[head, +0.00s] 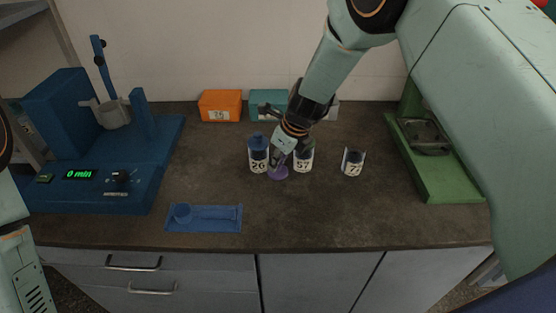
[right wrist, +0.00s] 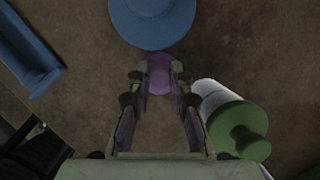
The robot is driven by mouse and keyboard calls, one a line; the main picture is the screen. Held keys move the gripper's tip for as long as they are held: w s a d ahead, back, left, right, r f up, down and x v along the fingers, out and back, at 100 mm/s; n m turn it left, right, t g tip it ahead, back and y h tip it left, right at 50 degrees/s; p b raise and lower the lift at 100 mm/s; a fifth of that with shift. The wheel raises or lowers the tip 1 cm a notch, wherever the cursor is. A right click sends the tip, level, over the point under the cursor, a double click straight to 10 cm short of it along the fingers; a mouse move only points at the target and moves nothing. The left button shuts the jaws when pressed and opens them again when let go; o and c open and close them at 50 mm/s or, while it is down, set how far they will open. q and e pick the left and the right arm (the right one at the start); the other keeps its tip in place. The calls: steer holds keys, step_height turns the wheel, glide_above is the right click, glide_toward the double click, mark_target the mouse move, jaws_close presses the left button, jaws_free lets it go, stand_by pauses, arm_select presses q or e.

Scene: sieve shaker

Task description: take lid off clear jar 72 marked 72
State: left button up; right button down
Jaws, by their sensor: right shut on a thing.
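A small clear jar (head: 353,162) with a white label stands upright right of the other jars, with no lid showing on it; its label begins with 7, the rest is hard to read. My right gripper (head: 280,158) is shut on a purple lid (head: 278,172), left of that jar and low over the counter. The lid also shows between the fingertips in the right wrist view (right wrist: 159,75). I cannot tell whether it touches the counter. My left gripper is not in view.
Jar 26 (head: 258,155) with a blue lid and jar 57 (head: 303,158) with a green lid stand close around the gripper. A blue tray (head: 220,222) lies in front. Orange (head: 220,105) and teal (head: 268,98) boxes stand behind. A green stand (head: 455,188) is at right.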

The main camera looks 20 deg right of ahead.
steer(key=shift+d, duration=0.2)
steer(key=c, duration=1.5)
jaws_free()
steer(key=shift+w+d+f, duration=0.1)
steer(key=shift+d+f, duration=0.05)
steer(key=shift+a, duration=0.2)
steer(key=shift+d+r, duration=0.15)
steer(key=shift+r, duration=0.35)
steer(key=p+v, duration=0.2)
steer(key=v, duration=0.9)
steer(key=shift+p, duration=0.3)
steer(key=shift+s+r, duration=0.1)
steer(key=shift+s, duration=0.15)
